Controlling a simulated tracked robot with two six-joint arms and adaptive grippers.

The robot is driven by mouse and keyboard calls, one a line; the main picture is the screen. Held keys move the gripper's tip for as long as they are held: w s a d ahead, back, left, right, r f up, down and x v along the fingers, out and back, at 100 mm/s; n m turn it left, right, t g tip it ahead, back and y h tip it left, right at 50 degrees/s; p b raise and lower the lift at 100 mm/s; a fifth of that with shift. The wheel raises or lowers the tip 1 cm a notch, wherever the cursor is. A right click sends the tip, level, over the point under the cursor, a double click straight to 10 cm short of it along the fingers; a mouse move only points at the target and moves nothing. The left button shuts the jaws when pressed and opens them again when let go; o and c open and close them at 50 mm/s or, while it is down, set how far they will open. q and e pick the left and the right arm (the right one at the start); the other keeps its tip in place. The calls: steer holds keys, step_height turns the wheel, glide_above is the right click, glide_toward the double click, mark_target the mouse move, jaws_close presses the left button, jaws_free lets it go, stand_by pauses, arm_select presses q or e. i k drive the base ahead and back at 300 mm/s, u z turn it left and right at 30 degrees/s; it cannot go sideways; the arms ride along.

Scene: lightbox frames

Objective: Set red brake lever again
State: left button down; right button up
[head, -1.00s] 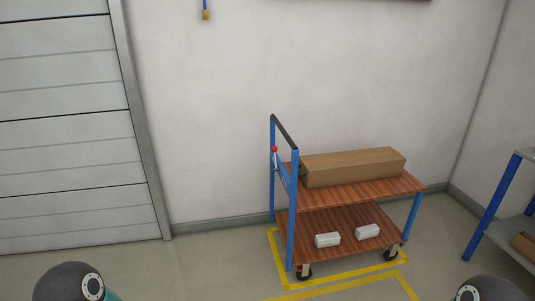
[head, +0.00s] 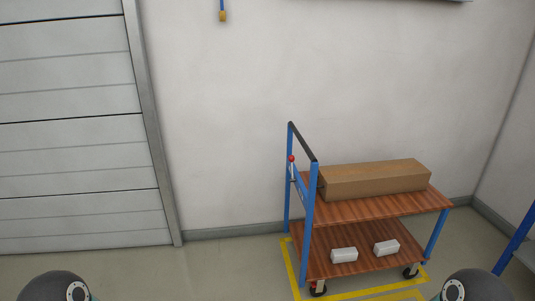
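The red-knobbed brake lever (head: 291,159) stands upright on the handle end of a blue-framed cart (head: 309,220). Its red ball is on top, between the two blue posts, and a thin light rod runs down below it. The lower end of the lever is partly hidden by the near post. Neither of my grippers is in view. Only rounded dark parts of my two arms show at the bottom left and bottom right edges, well short of the cart.
A long cardboard box (head: 375,180) lies on the cart's upper wooden shelf. Two white packages (head: 344,255) (head: 386,248) lie on the lower shelf. Yellow floor tape (head: 292,272) surrounds the cart. A blue rack post (head: 514,240) stands at right. Floor to the left is clear.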

mark_target(292, 158)
steer(key=u, duration=0.3)
steer(key=i, duration=1.15)
steer(key=z, duration=0.4)
steer(key=i, duration=0.85)
steer(key=z, duration=0.65)
steer(key=k, duration=0.85)
steer(key=z, duration=0.2)
steer(key=i, duration=0.85)
steer(key=u, duration=0.1)
